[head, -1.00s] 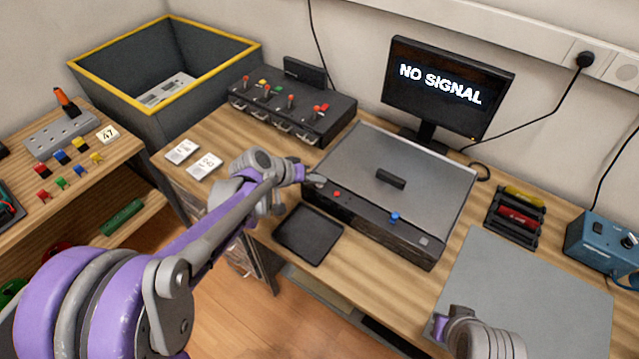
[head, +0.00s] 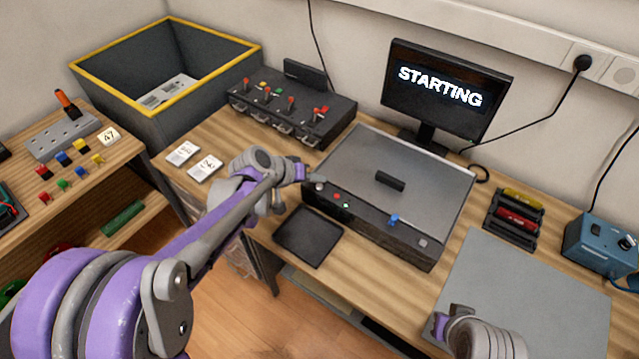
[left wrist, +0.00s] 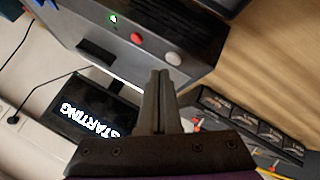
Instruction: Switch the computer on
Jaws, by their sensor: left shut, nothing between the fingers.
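The computer (head: 400,180) is a flat grey case with a dark front panel on the wooden bench. The left wrist view shows its front (left wrist: 190,50) with a white round button (left wrist: 173,58), a red button (left wrist: 136,38) and a lit green light (left wrist: 113,18). The monitor (head: 446,90) behind it reads "STARTING"; it also shows in the left wrist view (left wrist: 75,108). My left gripper (head: 312,176) is shut and empty, at the left end of the case front. Its fingertips (left wrist: 159,72) appear close to the white button; contact cannot be told. My right gripper (head: 440,325) shows only partly at the lower right.
A black tray (head: 308,235) lies in front of the case. A switch box (head: 292,105) stands to its left, beside two white cards (head: 205,167). A grey mat (head: 530,290), a cartridge rack (head: 515,218) and a blue box (head: 600,243) are on the right.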

